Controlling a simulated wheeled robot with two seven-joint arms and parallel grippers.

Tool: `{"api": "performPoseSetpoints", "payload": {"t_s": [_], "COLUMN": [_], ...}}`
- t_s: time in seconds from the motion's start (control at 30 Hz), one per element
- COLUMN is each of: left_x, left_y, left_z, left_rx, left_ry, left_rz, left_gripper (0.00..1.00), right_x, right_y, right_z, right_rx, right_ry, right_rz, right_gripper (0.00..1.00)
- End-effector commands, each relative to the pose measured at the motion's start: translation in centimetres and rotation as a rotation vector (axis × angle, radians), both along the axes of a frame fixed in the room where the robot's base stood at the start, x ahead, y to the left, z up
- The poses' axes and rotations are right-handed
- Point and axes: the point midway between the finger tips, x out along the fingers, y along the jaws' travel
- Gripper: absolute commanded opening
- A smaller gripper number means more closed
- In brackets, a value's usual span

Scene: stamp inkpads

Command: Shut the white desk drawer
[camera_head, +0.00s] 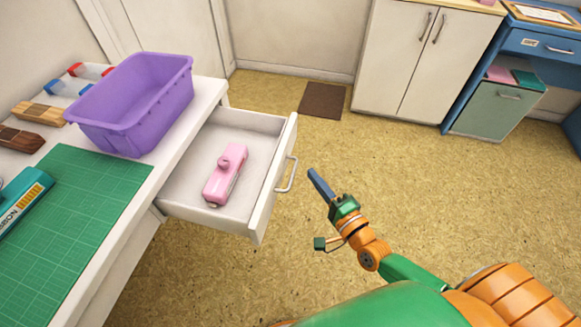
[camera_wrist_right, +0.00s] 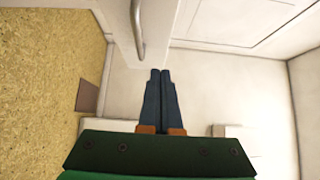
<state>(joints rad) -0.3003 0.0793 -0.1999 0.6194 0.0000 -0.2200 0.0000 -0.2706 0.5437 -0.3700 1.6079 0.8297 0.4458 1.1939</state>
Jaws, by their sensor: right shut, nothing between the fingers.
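The white desk drawer (camera_head: 272,181) stands pulled out from the white desk (camera_head: 208,98) in the head view. A pink stapler-like object (camera_head: 226,174) lies inside it. The drawer's metal handle (camera_head: 287,174) is on its front face. My right gripper (camera_head: 314,176) is shut and empty, to the right of the handle and apart from it. In the right wrist view the shut fingertips (camera_wrist_right: 160,72) point toward the drawer front, with the handle (camera_wrist_right: 138,30) above them. My left gripper is not in view.
A purple bin (camera_head: 132,103), a green cutting mat (camera_head: 75,220) and several small items stand on the desk top. A white cabinet (camera_head: 415,60) and a blue desk (camera_head: 540,40) stand at the back right. The floor right of the drawer is clear, apart from a brown mat (camera_head: 322,100).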

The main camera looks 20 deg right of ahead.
Motion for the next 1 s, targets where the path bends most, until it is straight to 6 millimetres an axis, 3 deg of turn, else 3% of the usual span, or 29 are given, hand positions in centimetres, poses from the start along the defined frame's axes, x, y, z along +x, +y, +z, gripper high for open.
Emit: {"api": "performPoseSetpoints", "payload": {"t_s": [0.17,0.3,0.5,1.0], "left_x": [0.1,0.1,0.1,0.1], "left_y": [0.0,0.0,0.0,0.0], "left_z": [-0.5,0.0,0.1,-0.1], "left_rx": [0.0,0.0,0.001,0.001], "left_ry": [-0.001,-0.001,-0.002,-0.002], "left_rz": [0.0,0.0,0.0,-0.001], "left_gripper": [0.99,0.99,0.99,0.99], "right_x": [3.8,4.9,5.6,5.9], "right_y": [0.7,2.8,4.0,4.3], "right_z": [0.0,0.1,0.0,-0.1], "right_rx": [-0.001,0.0,-0.003,-0.002], "right_ry": [-0.003,-0.001,0.001,0.002], "right_rz": [0.0,0.0,0.001,0.0], "right_gripper": [0.0,0.0,0.0,0.0]}}
